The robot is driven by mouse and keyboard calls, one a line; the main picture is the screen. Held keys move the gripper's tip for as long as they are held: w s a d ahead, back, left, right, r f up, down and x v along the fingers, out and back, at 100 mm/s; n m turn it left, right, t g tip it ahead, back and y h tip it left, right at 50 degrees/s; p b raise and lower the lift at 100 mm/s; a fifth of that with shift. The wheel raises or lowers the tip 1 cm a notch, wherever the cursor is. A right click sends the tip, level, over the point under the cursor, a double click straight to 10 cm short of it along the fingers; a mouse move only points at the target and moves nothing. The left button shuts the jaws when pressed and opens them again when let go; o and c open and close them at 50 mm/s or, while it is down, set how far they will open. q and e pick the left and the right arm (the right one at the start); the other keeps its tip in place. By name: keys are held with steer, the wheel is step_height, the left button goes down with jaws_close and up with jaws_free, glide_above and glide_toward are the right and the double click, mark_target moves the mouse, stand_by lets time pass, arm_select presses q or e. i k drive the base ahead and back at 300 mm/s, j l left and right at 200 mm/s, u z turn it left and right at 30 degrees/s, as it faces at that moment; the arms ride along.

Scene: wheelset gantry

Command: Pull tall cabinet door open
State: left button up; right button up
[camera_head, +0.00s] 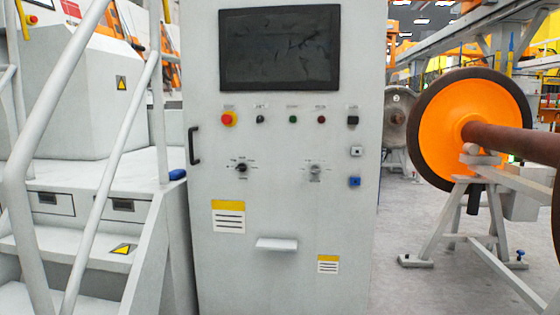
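The tall cabinet (285,200) stands in the middle of the view, light grey and facing me. Its front carries a dark screen (279,50), a red emergency button (229,119), small knobs and two rotary switches. A black vertical handle (194,146) sits at the left edge of the front. The front looks flush, with no visible gap at its edges. Neither of my grippers is in view.
Grey stairs (85,240) with a pale handrail (75,130) stand close on the left. An orange wheel (470,128) with a brown axle (510,140) rests on a grey stand (440,220) at right. Grey floor (410,285) shows between cabinet and stand.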

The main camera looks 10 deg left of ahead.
mark_target(275, 236)
steer(key=i+u, duration=0.15)
steer(key=u, duration=0.25)
steer(key=i+l+u, duration=0.1)
steer(key=u, duration=0.25)
steer(key=i+l+u, duration=0.3)
steer(key=i+l, duration=0.15)
steer(key=l, duration=0.25)
steer(key=i+l+u, duration=0.15)
steer(key=l, duration=0.25)
